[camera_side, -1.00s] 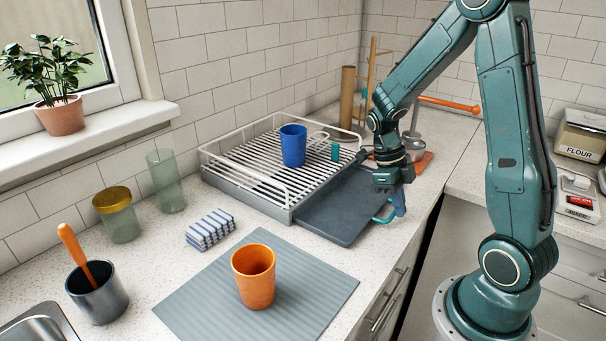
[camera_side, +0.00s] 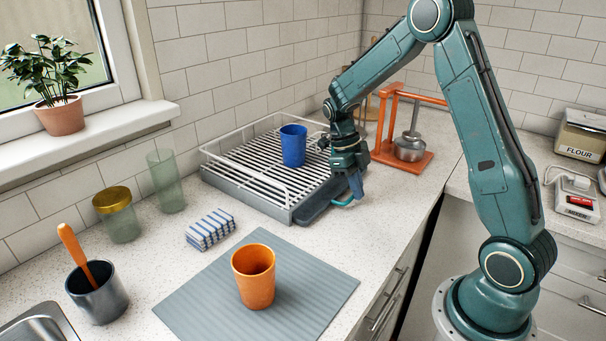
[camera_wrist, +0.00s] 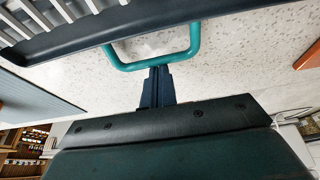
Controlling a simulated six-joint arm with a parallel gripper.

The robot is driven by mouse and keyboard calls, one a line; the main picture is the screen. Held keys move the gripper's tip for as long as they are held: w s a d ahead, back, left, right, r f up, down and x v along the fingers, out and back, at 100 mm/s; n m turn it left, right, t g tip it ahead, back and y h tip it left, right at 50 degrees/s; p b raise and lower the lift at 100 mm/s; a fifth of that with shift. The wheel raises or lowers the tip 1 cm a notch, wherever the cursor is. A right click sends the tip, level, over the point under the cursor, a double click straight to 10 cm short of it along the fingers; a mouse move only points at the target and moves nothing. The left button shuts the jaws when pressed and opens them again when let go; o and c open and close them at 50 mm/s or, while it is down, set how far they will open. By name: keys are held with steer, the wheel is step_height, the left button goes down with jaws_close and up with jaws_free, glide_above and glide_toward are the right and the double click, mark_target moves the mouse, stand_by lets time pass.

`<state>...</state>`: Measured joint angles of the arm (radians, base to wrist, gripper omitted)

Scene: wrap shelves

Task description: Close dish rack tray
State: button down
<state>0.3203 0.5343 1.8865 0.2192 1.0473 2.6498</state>
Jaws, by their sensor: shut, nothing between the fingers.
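The dish rack (camera_side: 232,187) stands by the wall, with white rails and a grey base. Its dark tray (camera_side: 312,210) sits mostly under the rack, with only a short strip sticking out at the front right. The tray's teal handle (camera_side: 343,203) shows beside my gripper (camera_side: 356,194), and also in the wrist view (camera_wrist: 150,66). My gripper is shut and empty, pointing down at the handle's outer side. In the wrist view the fingertips (camera_wrist: 158,70) are at the handle bar; I cannot tell for sure whether they touch it.
A blue cup (camera_side: 293,146) stands on the rack. An orange press (camera_side: 405,158) stands behind my gripper. An orange cup (camera_side: 254,277) stands on a grey mat (camera_side: 200,300), with a striped cloth (camera_side: 210,229) nearby.

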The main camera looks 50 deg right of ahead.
steer(key=shift+s, duration=0.15)
steer(key=shift+s+r, duration=0.25)
steer(key=shift+s, duration=0.7)
steer(key=shift+s+r, duration=0.2)
steer(key=shift+s, duration=0.7)
steer(key=v, duration=1)
steer(key=s+t, duration=0.7)
steer(key=s, duration=0.1)
steer(key=shift+s, duration=0.15)
